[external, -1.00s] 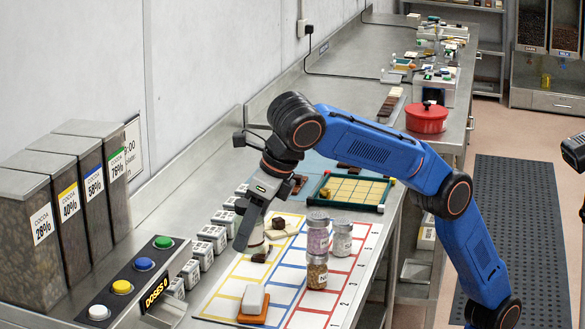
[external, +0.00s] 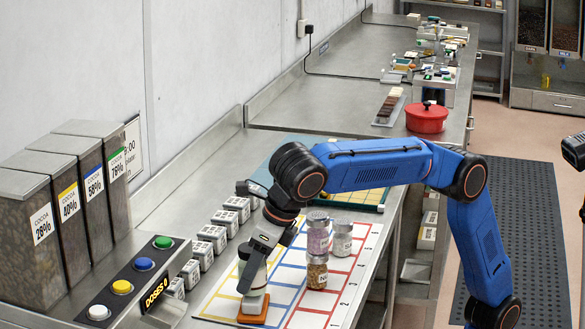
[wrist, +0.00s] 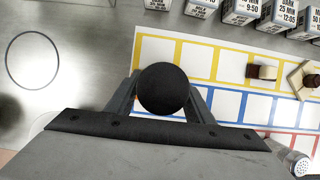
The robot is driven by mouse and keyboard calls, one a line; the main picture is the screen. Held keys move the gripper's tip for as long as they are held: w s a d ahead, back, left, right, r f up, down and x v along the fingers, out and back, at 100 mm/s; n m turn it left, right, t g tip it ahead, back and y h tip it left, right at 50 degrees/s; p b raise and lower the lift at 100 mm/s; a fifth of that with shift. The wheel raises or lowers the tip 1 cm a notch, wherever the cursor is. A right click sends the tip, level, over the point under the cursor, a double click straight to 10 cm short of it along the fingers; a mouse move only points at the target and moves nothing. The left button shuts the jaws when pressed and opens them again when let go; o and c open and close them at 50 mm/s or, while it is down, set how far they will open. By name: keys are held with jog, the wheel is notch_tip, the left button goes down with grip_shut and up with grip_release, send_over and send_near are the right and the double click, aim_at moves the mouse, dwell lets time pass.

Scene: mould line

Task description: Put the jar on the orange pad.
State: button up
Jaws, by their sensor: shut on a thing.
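My gripper (external: 250,279) is shut on a jar, pointing down at the near end of the coloured grid mat. In the wrist view the jar's round black lid (wrist: 163,89) sits between the two fingers.
Stacked and single glass jars (external: 317,272) stand just right of the gripper on the grid mat (external: 222,304). A row of small white boxes (external: 203,255) and the button panel (external: 122,287) lie to the left. A red pot (external: 427,120) stands far back.

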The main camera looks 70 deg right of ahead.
jog(key=shift+f, duration=0.15)
jog(key=shift+f, duration=0.1)
jog(key=o, duration=1.2)
jog(key=v, duration=1.2)
